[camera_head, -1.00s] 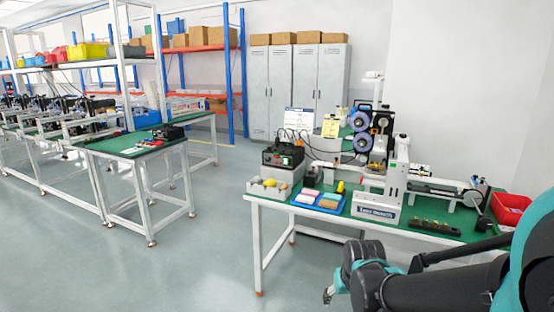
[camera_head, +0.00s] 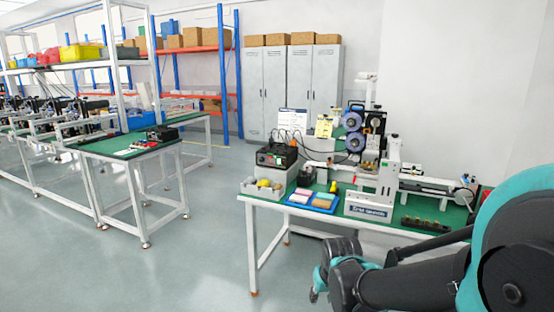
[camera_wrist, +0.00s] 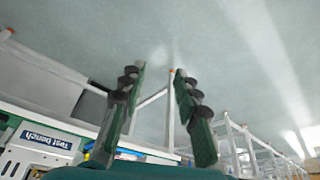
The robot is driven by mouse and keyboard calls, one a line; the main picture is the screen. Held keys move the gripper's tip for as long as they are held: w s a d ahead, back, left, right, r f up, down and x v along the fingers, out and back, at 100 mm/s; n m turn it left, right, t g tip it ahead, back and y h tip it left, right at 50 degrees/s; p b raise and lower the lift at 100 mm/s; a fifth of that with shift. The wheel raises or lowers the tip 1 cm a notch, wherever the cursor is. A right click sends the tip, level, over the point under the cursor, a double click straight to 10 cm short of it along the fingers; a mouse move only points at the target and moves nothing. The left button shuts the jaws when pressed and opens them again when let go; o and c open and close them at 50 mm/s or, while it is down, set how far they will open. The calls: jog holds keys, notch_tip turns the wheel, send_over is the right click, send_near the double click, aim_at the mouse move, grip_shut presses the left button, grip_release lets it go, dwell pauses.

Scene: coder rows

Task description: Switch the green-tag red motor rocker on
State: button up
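A black control box (camera_head: 277,156) stands at the left end of the green-topped bench, on a light grey unit. Small coloured spots show on its front, but I cannot make out a red motor rocker, a green tag or any switch position. My gripper (camera_wrist: 160,70) shows in the wrist view with its two dark green fingers apart and nothing between them. It points over the grey floor. In the head view my folded arm is at the lower right, in front of the bench and well apart from the box. The gripper's fingers are mostly hidden there.
The bench (camera_head: 415,214) also carries a grey bin (camera_head: 262,188), a blue tray (camera_head: 311,201) and a white machine (camera_head: 388,172) with reels behind it. A second black box (camera_head: 162,134) sits on another table at the left. The floor (camera_head: 195,265) between them is clear.

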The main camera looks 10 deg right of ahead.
grip_shut()
dwell(1.2)
